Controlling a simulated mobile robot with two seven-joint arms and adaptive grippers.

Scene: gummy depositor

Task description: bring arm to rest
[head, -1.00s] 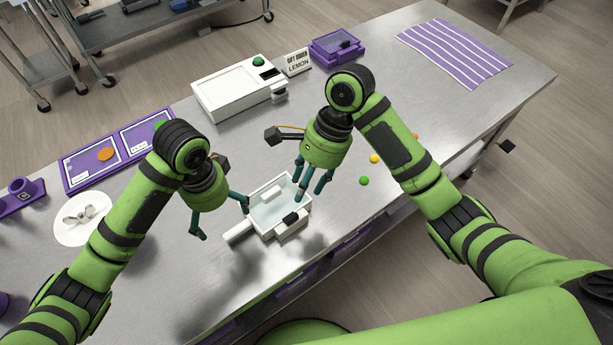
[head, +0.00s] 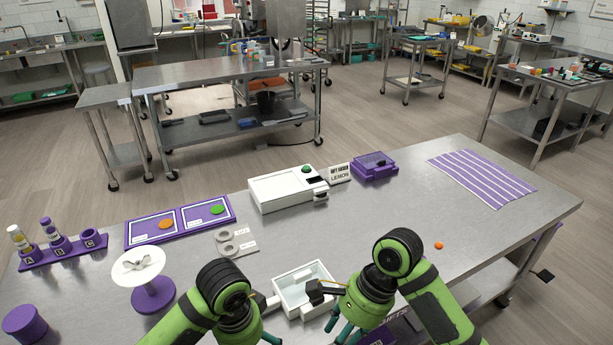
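My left gripper (head: 268,338) is at the bottom edge of the head view, left of a white open-topped hopper (head: 292,277). Its fingers are partly cut off; a moment ago they were spread and empty. My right gripper (head: 346,330) is at the hopper's right front side. Its teal fingers are apart with nothing visible between them. Both forearms point down over the front of the steel table (head: 400,215). The lower front of the hopper is partly hidden by the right gripper.
A white machine (head: 272,193) with a green button, an order sign (head: 339,173) and a purple box (head: 374,168) stand behind. A white dish on a purple stand (head: 154,295) is left. An orange ball (head: 439,245) lies right. The striped mat (head: 484,174) is empty.

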